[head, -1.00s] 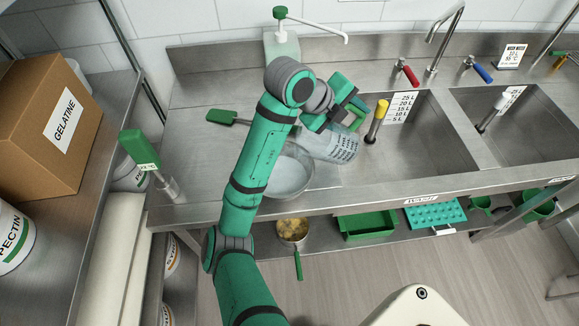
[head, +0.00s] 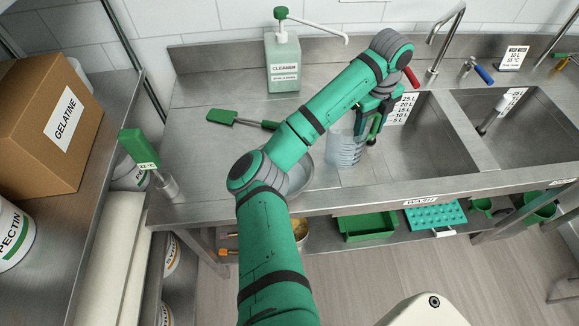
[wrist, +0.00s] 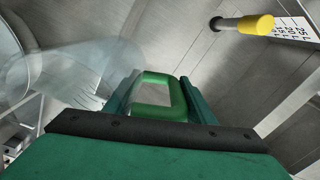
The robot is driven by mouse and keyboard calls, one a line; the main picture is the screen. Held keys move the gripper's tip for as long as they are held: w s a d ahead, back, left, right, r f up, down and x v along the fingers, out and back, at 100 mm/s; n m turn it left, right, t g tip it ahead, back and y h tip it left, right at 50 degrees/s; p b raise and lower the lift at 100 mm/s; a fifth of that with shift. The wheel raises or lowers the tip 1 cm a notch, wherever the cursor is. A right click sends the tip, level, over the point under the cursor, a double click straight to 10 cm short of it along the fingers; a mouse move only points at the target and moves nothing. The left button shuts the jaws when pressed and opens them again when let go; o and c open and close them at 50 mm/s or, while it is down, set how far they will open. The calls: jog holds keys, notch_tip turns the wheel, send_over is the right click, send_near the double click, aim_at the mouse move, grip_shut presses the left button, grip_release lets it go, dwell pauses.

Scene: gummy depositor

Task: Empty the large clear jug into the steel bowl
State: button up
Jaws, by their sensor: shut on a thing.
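The large clear jug (head: 345,150) is close to upright at the left edge of the wash sink, just right of the steel bowl (head: 303,180). In the wrist view the jug (wrist: 90,70) is a see-through blur, and its green handle (wrist: 165,108) lies between the jaws. My gripper (head: 371,127) is shut on that handle, on the jug's right side. The bowl stands on the counter, partly hidden behind my arm; its rim shows at the left of the wrist view (wrist: 12,70). I cannot tell whether liquid is in the jug or the bowl.
The wash sink (head: 430,150) with a yellow-topped standpipe (wrist: 243,24) opens to the right. A cleaner pump bottle (head: 283,65) stands at the back, and a green-handled spatula (head: 235,120) lies on the counter left. The left counter is mostly clear.

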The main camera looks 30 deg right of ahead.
jog(key=shift+d+f+y, duration=0.2)
jog(key=shift+f+y, duration=0.1)
jog(key=shift+f, duration=0.1)
jog(key=shift+r, duration=2.55)
jog(key=s+a, duration=0.3)
jog(key=s, duration=0.4)
jog(key=shift+a, duration=0.3)
